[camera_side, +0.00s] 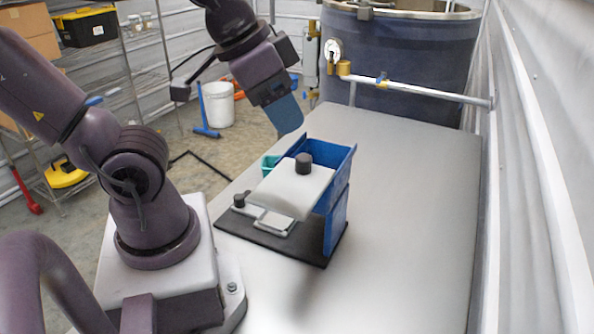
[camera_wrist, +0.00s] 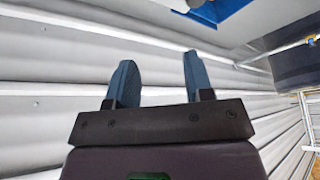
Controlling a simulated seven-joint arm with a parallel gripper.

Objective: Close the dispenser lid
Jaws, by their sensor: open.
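The dispenser is a blue hopper (camera_side: 338,215) standing on a black base plate on the table. Its lid (camera_side: 290,189) is a pale panel with a black knob (camera_side: 303,163). The lid sits tilted on the near side, and part of the blue hopper top shows uncovered behind it. My gripper (camera_side: 290,122) is above and behind the hopper, its blue fingers pointing down, apart from the knob. In the wrist view the two blue fingers (camera_wrist: 160,80) are spread with nothing between them. A blue part of the dispenser (camera_wrist: 228,8) shows at that view's top edge.
The steel table (camera_side: 410,210) is clear to the right of the hopper. A teal container (camera_side: 268,163) is beside the hopper's left side. A large dark drum (camera_side: 400,60) and a metal rail (camera_side: 420,92) stand at the back. A corrugated wall (camera_side: 545,150) borders the right.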

